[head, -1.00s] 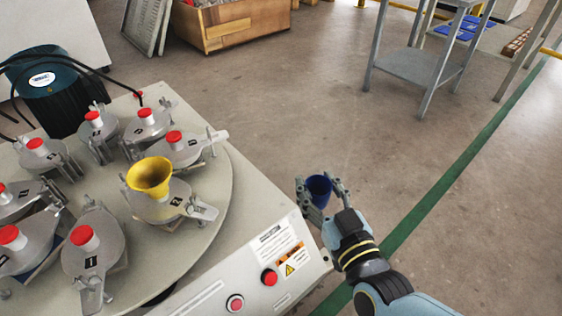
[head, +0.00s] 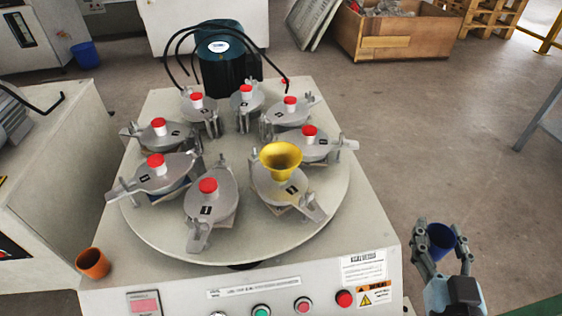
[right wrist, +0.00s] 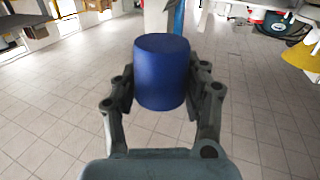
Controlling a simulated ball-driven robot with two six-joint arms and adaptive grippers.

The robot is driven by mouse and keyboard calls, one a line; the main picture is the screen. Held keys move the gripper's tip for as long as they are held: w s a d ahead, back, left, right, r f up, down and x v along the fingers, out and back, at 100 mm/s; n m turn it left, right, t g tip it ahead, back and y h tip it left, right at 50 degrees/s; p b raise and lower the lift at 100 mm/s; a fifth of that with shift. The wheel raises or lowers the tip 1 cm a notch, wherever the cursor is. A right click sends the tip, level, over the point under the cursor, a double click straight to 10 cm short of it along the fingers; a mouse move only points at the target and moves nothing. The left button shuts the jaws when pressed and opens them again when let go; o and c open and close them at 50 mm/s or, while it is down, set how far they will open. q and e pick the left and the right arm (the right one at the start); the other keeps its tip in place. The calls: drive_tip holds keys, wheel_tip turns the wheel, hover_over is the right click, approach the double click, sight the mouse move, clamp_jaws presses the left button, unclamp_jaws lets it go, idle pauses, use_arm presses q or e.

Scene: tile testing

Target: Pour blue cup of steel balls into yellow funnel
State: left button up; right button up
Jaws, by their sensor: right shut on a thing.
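A blue cup (head: 440,240) is held in my right gripper (head: 440,236), which is shut on it at the lower right, beside the machine and above the floor. The right wrist view shows the blue cup (right wrist: 162,72) between both fingers; its contents cannot be seen. The yellow funnel (head: 281,160) stands on the front-right lidded pot (head: 278,188) of the round turntable, to the left of and farther back than my right gripper. Its edge also shows at the upper right in the right wrist view (right wrist: 303,56). My left gripper is not in view.
The round turntable (head: 240,243) carries several pots with red knobs and metal clamps around the funnel. An orange cup (head: 92,263) stands on the machine's front-left corner. A dark green motor (head: 224,55) with black cables is behind. Open floor lies right of the machine.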

drive_tip(key=o, duration=0.7)
drive_tip(key=c, duration=0.8)
